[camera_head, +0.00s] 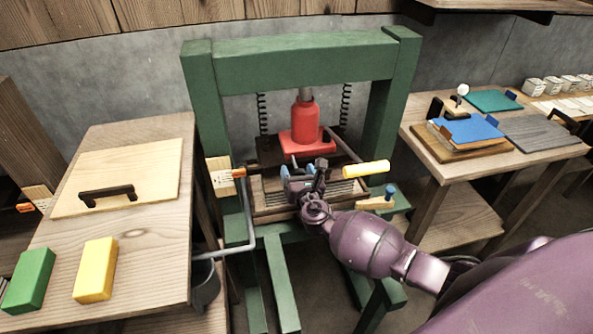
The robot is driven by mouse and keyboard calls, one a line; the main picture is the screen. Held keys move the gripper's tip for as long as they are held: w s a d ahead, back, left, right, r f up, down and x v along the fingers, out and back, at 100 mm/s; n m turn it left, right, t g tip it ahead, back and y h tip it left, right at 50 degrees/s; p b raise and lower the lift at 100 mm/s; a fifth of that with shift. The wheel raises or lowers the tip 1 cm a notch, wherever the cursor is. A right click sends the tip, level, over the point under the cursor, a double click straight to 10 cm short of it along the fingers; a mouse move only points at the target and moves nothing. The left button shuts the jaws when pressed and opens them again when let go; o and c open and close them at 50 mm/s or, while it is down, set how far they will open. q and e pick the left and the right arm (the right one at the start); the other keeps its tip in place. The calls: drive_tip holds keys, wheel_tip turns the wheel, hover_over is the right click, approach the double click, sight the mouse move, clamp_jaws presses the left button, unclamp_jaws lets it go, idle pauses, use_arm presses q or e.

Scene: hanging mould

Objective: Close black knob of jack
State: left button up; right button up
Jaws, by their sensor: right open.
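The red jack (305,125) stands upright on a red plate in the middle of the green press frame (300,62). I cannot make out its black knob; my right gripper and dark parts crowd the space in front of the jack's base. My right gripper (303,173) is open at the end of my purple arm, in front of and below the jack's base, over the press bed. It holds nothing that I can see. A yellow-handled lever (366,169) sticks out just right of the gripper. My left gripper is not in view.
A wooden table (60,245) on the left holds a board with a black handle (108,193), a green block (28,280) and a yellow block (95,270). A right table (430,170) bears a blue book (468,130) and boards. Green posts flank the jack.

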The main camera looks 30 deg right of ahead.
drive_tip(key=shift+w+d, duration=0.1)
drive_tip(key=shift+w, duration=0.35)
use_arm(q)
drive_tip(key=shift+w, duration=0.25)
